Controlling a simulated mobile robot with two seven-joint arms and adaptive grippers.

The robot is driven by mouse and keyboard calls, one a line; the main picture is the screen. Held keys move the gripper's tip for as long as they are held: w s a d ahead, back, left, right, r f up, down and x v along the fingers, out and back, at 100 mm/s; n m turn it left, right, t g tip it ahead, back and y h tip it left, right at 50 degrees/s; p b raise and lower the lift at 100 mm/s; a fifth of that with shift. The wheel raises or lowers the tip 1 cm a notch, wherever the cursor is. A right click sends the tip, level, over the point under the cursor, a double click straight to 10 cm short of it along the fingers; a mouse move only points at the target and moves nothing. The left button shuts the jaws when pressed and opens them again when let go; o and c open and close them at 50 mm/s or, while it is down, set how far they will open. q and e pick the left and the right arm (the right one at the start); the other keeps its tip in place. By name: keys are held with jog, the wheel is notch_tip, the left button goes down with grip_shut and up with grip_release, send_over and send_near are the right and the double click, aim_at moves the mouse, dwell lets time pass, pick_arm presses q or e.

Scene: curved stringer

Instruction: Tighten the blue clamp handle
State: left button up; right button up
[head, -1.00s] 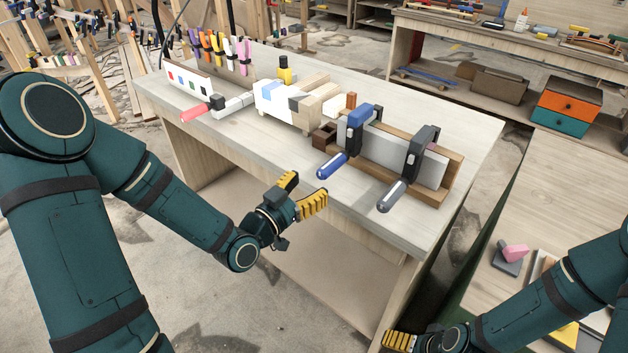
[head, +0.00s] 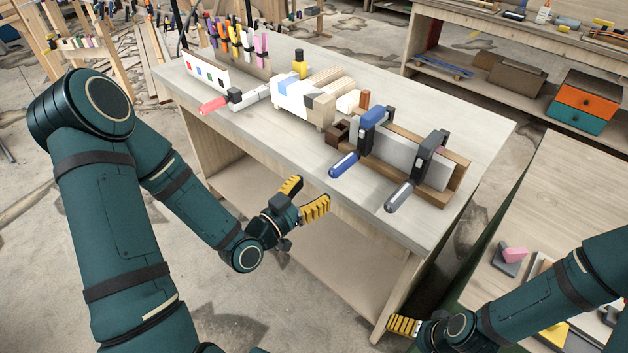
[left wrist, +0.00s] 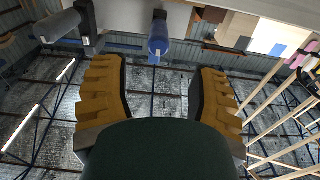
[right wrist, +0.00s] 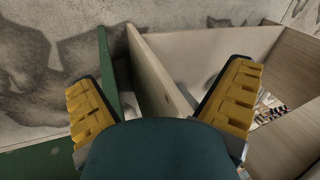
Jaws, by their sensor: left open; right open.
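The blue clamp handle (head: 344,165) sticks out over the front edge of the workbench, from a clamp with a blue bar (head: 374,117). The clamp sits around a grey panel and a brown wooden piece. My left gripper (head: 303,198) is open and empty, in front of the bench and below and left of the blue handle, not touching it. In the left wrist view the blue handle (left wrist: 159,38) lies beyond the gap between the yellow fingers (left wrist: 160,98). My right gripper (head: 403,325) is open and empty, low by the bench's right front leg; its fingers also show in the right wrist view (right wrist: 163,98).
A second clamp with a grey handle (head: 400,195) stands right of the blue one. A second table (head: 545,190) stands at the right.

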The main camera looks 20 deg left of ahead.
pick_arm(q)
jog(key=p+v, duration=0.3)
jog(key=p, duration=0.1)
jog(key=shift+s+a, duration=0.1)
jog(key=shift+s, duration=0.25)
dwell(0.3)
jog(key=d+f+n+g, duration=0.2)
jog(key=d+f+g, duration=0.5)
jog(key=f, duration=0.3)
jog(key=s+d+f+n+g+y, duration=0.2)
jog(key=s+d+f+n+g, duration=0.2)
jog(key=s+f+g, duration=0.3)
jog(key=shift+s+d+g, duration=0.4)
jog(key=shift+s+g, duration=0.3)
jog(key=shift+s, duration=0.45)
